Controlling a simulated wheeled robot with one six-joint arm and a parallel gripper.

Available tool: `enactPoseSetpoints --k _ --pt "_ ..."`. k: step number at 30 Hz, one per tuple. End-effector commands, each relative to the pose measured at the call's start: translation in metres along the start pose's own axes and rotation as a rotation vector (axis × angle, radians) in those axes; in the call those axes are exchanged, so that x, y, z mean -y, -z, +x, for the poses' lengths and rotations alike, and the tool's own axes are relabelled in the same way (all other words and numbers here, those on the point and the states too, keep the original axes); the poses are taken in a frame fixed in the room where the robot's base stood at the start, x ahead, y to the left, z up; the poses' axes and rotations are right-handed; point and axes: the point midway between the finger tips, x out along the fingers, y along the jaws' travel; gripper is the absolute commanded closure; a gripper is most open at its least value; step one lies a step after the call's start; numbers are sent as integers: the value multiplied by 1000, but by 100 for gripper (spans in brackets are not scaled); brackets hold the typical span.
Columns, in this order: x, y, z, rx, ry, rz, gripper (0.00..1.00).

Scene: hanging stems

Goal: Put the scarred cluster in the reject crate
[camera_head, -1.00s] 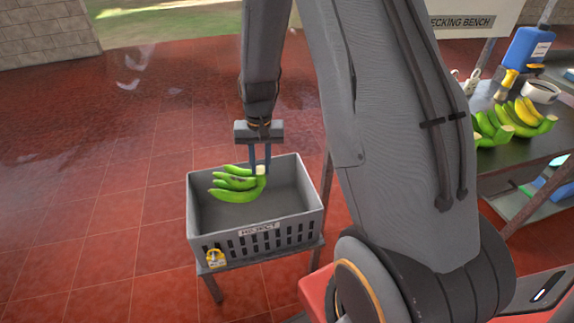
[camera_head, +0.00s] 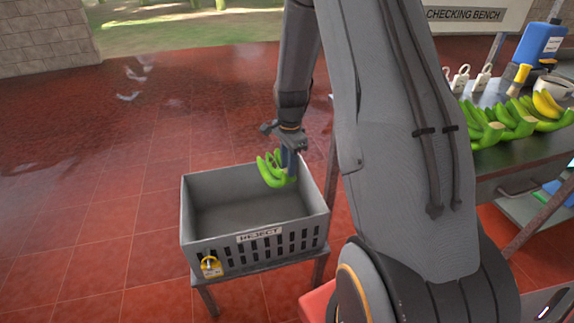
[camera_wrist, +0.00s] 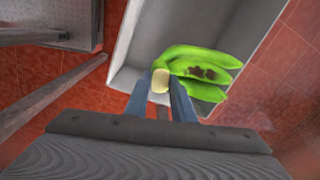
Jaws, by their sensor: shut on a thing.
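A green banana cluster (camera_head: 273,170) is in my gripper (camera_head: 290,165), at the right part of the reject crate's opening. In the wrist view my gripper (camera_wrist: 161,95) is shut on the pale cut crown of the cluster. Dark brown scar marks show on one finger of the cluster (camera_wrist: 205,62). The grey reject crate (camera_head: 255,250) has a REJECT label on its front and stands on a low stand. Its inside looks empty. In the wrist view the crate (camera_wrist: 150,25) lies below the cluster. How high the cluster is above the crate floor is hard to tell.
The checking bench (camera_head: 510,155) stands at the right with more banana clusters (camera_head: 500,122), a blue bottle (camera_head: 540,42), a brush (camera_head: 519,80) and a white bowl (camera_head: 554,86). A yellow tag (camera_head: 210,266) is on the crate's front.

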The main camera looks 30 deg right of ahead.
Motion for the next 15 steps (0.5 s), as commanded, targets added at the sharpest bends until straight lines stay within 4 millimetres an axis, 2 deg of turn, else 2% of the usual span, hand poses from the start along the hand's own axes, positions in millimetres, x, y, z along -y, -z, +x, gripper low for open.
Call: enactPoseSetpoints --k 15 --pt "-1 0 52 0 1 -1 100"
